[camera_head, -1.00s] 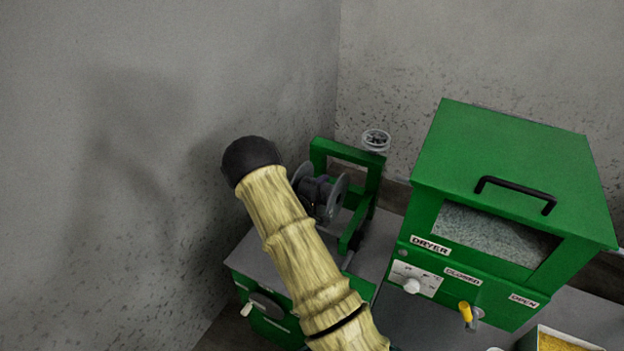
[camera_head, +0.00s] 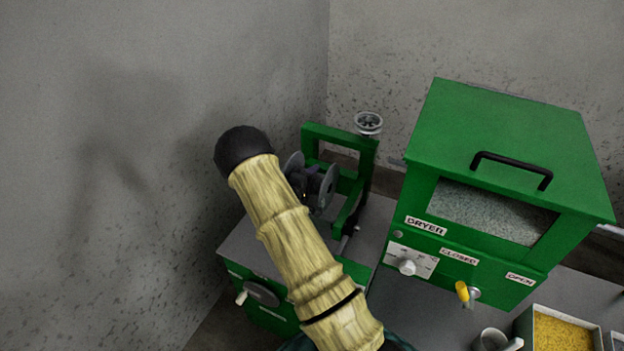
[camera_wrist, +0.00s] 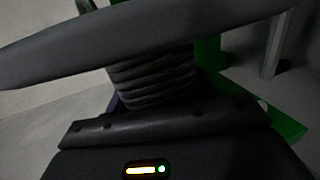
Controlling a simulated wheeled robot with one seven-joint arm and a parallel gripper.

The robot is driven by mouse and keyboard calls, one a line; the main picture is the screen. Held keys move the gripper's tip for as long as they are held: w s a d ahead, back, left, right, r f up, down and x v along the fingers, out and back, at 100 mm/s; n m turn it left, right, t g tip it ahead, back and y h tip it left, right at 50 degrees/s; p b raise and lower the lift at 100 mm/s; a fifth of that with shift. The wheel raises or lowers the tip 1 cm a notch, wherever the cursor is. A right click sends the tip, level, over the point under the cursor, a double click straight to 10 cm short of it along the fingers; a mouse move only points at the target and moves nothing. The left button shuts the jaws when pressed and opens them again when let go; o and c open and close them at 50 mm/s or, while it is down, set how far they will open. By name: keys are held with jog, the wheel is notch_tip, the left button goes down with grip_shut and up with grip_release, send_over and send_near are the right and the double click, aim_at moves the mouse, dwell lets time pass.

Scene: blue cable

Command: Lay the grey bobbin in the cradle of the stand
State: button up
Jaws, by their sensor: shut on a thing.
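The grey bobbin (camera_head: 328,185) shows in the head view beside the green stand (camera_head: 372,150), its round flanges standing on edge. My gripper (camera_head: 308,182) is shut on it, mostly hidden behind my arm. In the wrist view the bobbin's flange (camera_wrist: 140,42) crosses the top, with its ribbed core (camera_wrist: 152,82) just below, close in front of my gripper. The stand's cradle is partly hidden by the bobbin and my arm, so I cannot tell whether the bobbin touches it. Green parts of the stand (camera_wrist: 206,55) show behind the bobbin in the wrist view.
A green dryer (camera_head: 510,140) with a black handle and yellow-tipped lever stands to the right. A small clear round part (camera_head: 368,122) sits at the stand's top. A tray of yellow grains (camera_head: 562,332) and a grey mug (camera_head: 492,340) are at lower right. Walls close off the left and back.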

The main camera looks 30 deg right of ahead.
jog(key=shift+f+b, duration=1.35)
jog(key=shift+f, duration=0.6)
notch_tip(320, 180, down, 9)
jog(key=b, duration=0.5)
jog(key=shift+r, duration=0.15)
dwell(1.7)
jog(key=shift+f+b, duration=0.65)
jog(key=shift+b, duration=0.05)
dwell(1.2)
jog(key=o, duration=1.6)
jog(key=shift+s+f, duration=0.1)
jog(key=shift+f, duration=0.05)
jog(key=shift+a, duration=0.1)
